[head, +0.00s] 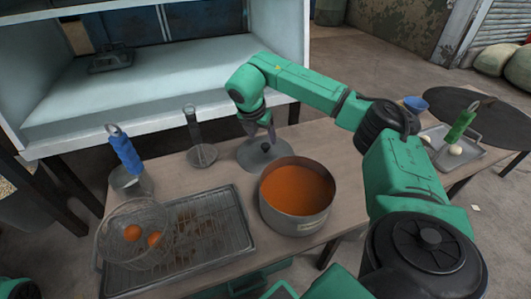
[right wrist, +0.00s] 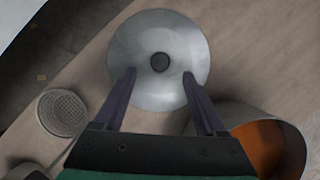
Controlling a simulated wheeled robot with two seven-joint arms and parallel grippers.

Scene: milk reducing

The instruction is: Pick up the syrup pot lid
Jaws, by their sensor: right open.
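The syrup pot lid (head: 252,160) is a round grey metal disc with a dark knob, lying on the table behind the pot. In the right wrist view the lid (right wrist: 160,30) shows from above, with its knob near the centre. My right gripper (head: 258,130) is above the lid. Its two fingers (right wrist: 160,78) are open and apart, with the knob between their lines and a little beyond the tips; nothing is between them. The syrup pot (head: 296,222), full of orange liquid, stands uncovered and also shows in the right wrist view (right wrist: 290,135). My left gripper is not in view.
A wire rack tray (head: 235,240) with a mesh basket (head: 108,226) lies front left. A strainer (head: 202,155) lies left of the lid, and a metal cup (head: 128,184) holds a blue-handled tool. A white cabinet (head: 180,115) rises behind.

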